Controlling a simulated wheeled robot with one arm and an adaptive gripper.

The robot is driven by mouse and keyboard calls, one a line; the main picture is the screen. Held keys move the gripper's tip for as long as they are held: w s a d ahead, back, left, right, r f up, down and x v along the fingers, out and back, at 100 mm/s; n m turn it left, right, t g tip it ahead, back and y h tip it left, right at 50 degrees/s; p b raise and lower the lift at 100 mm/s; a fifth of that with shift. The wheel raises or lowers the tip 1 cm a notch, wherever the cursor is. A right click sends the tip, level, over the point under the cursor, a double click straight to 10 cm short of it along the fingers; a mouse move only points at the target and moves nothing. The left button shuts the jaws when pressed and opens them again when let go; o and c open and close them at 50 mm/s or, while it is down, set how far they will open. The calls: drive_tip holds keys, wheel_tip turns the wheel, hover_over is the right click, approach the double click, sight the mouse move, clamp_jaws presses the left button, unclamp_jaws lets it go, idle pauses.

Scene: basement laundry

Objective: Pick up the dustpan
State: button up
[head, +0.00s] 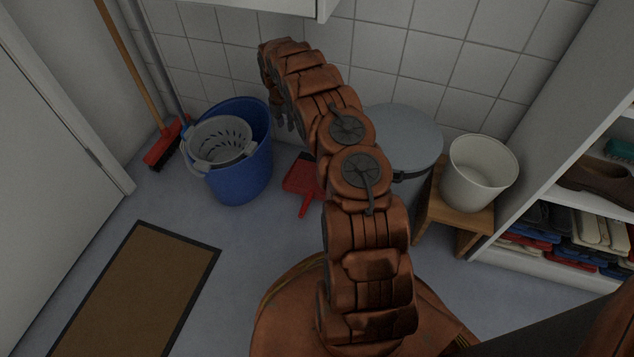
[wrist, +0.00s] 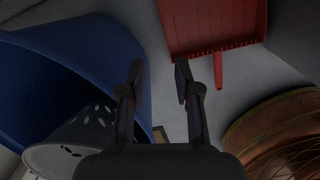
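The red dustpan (head: 297,175) lies on the floor between the blue bucket and the grey bin, its short handle pointing toward me; my arm hides its right part in the head view. In the wrist view the dustpan (wrist: 212,24) is at the upper right, with its handle toward the bottom. My gripper (wrist: 160,76) is open and empty, its two dark fingers apart. The handle is to the right of the fingers and not between them. In the head view my gripper (head: 284,116) shows only partly, above the floor beside the bucket.
The blue bucket (head: 247,177) with a grey strainer (head: 220,142) stands close left of my gripper. A lidded grey bin (head: 408,139) stands right of the dustpan, then a white pail (head: 480,172) on a wooden stool (head: 437,211). A brown mat (head: 137,290) lies at front left.

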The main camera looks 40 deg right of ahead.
wheel_tip(320, 180, down, 8)
drive_tip(key=n+b, duration=0.2)
drive_tip(key=n, duration=0.1)
hover_over(290, 169)
wheel_tip(290, 169, down, 8)
drive_tip(key=shift+w+f+y+b, duration=0.2)
drive_tip(key=shift+f+b, duration=0.1)
drive_tip(key=shift+f, duration=0.35)
drive_tip(key=shift+w+f+y+b, duration=0.2)
drive_tip(key=shift+f+b, duration=0.1)
drive_tip(key=shift+f, duration=0.35)
drive_tip(key=f+b, duration=0.2)
drive_tip(key=f, duration=0.1)
drive_tip(key=f+b, duration=0.1)
drive_tip(key=f, duration=0.1)
drive_tip(key=shift+s, duration=0.35)
drive_tip(key=shift+c, duration=0.3)
clamp_jaws()
